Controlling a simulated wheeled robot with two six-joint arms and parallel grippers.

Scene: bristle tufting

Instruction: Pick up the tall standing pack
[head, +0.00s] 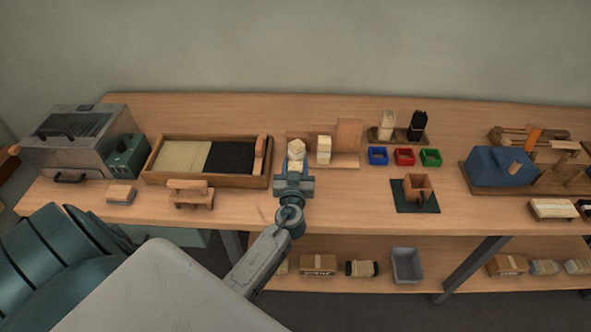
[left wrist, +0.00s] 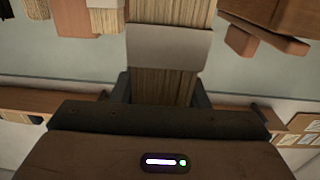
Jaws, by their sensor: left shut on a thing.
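The tall pack is a pale bristle bundle (head: 297,149) with a light band (left wrist: 168,48) around it. In the head view its top shows just beyond my left gripper (head: 294,172), which hides its lower part. In the left wrist view the bundle stands between the two dark fingers of my left gripper (left wrist: 163,92), which is shut on it. Whether its base touches the wooden stand (head: 346,157) cannot be told. A second pale pack (head: 324,149) stands close by to the right. My right gripper is not in view.
A wooden tray (head: 152,162) with pale and black bristles lies left of the gripper. Blue (head: 377,156), red (head: 404,156) and green (head: 430,157) bins sit to the right, behind a small wooden box (head: 418,188). Bare tabletop (head: 350,205) lies in front.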

